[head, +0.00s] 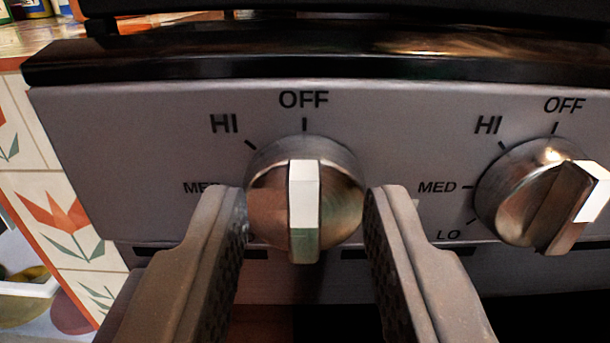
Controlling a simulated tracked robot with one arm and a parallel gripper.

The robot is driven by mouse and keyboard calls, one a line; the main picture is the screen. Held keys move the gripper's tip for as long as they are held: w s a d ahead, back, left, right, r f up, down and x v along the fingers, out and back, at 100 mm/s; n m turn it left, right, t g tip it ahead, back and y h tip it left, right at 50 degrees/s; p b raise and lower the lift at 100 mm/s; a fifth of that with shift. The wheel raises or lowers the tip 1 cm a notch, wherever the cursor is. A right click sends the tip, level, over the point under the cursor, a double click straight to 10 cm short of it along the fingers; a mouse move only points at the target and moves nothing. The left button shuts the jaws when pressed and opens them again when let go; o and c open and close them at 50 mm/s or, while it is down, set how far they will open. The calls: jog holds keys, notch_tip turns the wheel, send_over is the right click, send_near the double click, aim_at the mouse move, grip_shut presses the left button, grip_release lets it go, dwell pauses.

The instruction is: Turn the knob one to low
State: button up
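A round metal knob (335,190) with a raised grip bar is in the middle of the head view, on the grey stove panel (410,120). Its bar stands vertical, with its upper end in line with the OFF mark above. HI and part of MED show to its left; the low mark is hidden behind my left finger. My gripper (306,215) is open, with one finger on each side of the knob. Gaps show between the fingers and the bar; I cannot tell whether the fingers touch the knob's rim.
A second knob (535,190) is at the right, its bar tilted, with OFF, HI, MED and LO marks. A black stove edge (320,55) runs above the panel. A tiled counter side (55,200) stands at the left, with a wooden countertop above it.

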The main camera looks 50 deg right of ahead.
jog(key=shift+w+d, duration=0.25)
jog(key=shift+w, duration=0.05)
grip_shut()
